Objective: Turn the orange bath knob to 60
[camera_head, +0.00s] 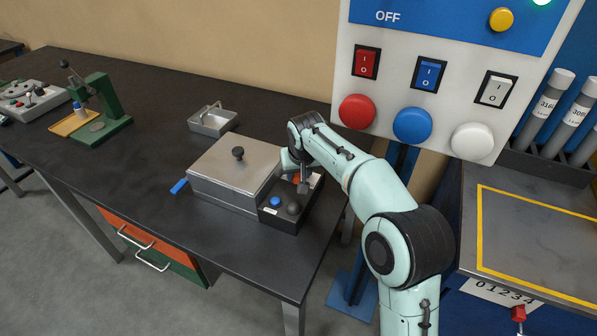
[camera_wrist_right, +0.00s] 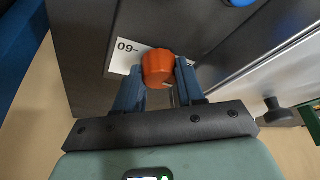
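The bath is a silver box with a lid (camera_head: 232,165) and a black control panel (camera_head: 283,222) on the dark bench. The orange bath knob (camera_wrist_right: 157,68) stands out from the panel in the right wrist view, beside a white label that reads "09-", partly covered. My right gripper (camera_wrist_right: 159,74) has one blue finger on each side of the knob, and both seem to touch it. In the head view the right gripper (camera_head: 303,187) is over the panel's far end and hides most of the knob. My left gripper is in neither view.
A blue knob (camera_head: 275,201) and a dark round knob (camera_head: 293,208) sit on the same panel, close to my gripper. A switch panel (camera_head: 440,100) with large buttons rises behind my right arm. The bench left of the bath is largely clear.

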